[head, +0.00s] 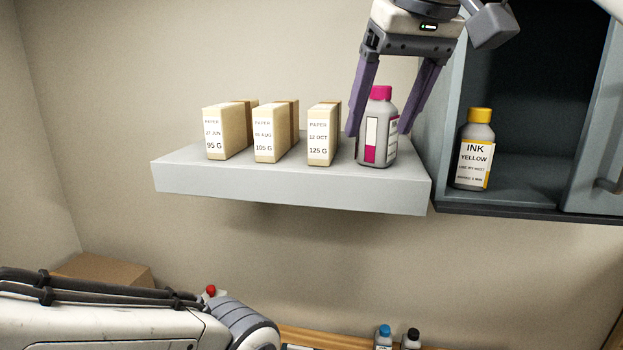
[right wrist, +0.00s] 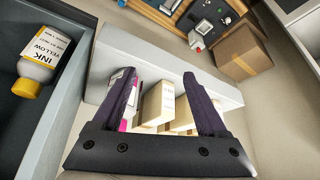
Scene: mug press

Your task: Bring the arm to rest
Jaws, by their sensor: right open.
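My right gripper (head: 376,133) is open, its two purple fingers pointing down on either side of a grey bottle with a magenta cap (head: 377,128). The bottle stands upright on the grey wall shelf (head: 290,192), near its right end. In the right wrist view, the open gripper (right wrist: 163,85) shows from above, with part of the magenta-labelled bottle (right wrist: 122,112) by the left finger. I cannot tell whether a finger touches the bottle. My left gripper is not in view; only part of an arm shows at the lower left of the head view.
Three paper boxes (head: 267,134) stand left of the bottle on the shelf. An open cabinet (head: 510,195) to the right holds a yellow-capped ink bottle (head: 475,150). Below are a cardboard box (head: 105,270) and small bottles with blue (head: 384,336) and black (head: 411,340) caps.

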